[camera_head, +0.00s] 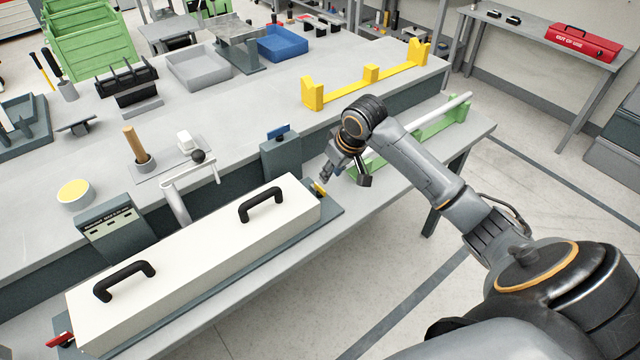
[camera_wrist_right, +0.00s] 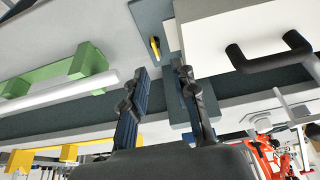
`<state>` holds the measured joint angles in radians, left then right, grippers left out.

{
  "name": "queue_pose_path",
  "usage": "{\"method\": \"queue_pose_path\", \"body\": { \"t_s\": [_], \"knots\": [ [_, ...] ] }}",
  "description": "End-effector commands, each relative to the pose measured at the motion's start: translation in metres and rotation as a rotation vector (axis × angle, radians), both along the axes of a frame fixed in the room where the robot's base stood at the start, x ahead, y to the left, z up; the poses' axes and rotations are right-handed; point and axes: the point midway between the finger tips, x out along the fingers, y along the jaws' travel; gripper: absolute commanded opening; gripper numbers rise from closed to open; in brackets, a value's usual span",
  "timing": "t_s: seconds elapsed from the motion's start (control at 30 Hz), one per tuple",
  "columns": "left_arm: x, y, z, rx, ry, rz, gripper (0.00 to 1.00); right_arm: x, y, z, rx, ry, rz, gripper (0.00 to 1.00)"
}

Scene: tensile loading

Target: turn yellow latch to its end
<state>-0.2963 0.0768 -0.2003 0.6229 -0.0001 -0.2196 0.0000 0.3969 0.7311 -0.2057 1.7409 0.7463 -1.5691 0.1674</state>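The yellow latch (camera_head: 318,188) is a small yellow lever at the right end of the long white box (camera_head: 200,265), close to the base plate. In the right wrist view the yellow latch (camera_wrist_right: 155,47) stands just beyond the fingertips, beside the white box end. My right gripper (camera_head: 325,174) is just above and beside the latch, partly hidden by its own wrist in the head view. In the wrist view the right gripper (camera_wrist_right: 161,70) has its fingers apart with nothing between them, and no contact with the latch shows. My left gripper is not in view.
The box has two black handles (camera_head: 262,204) on top and a red latch (camera_head: 60,340) at its left end. A dark post with a blue top (camera_head: 280,150) stands behind the gripper. A green holder with a white rod (camera_head: 440,120) lies to the right.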

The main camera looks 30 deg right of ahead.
Motion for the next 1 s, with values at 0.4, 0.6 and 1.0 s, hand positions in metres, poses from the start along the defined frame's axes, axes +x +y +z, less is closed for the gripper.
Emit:
{"method": "queue_pose_path", "body": {
  "t_s": [0.4,0.6,1.0],
  "knots": [
    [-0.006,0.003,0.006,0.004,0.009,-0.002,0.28,0.024,-0.012,-0.018,0.012,-0.004,-0.027,0.28],
    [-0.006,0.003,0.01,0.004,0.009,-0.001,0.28,0.041,-0.011,-0.059,0.011,-0.006,-0.026,0.28],
    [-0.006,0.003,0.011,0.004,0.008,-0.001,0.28,0.06,-0.009,-0.107,0.009,-0.008,-0.025,0.28]
  ]
}}
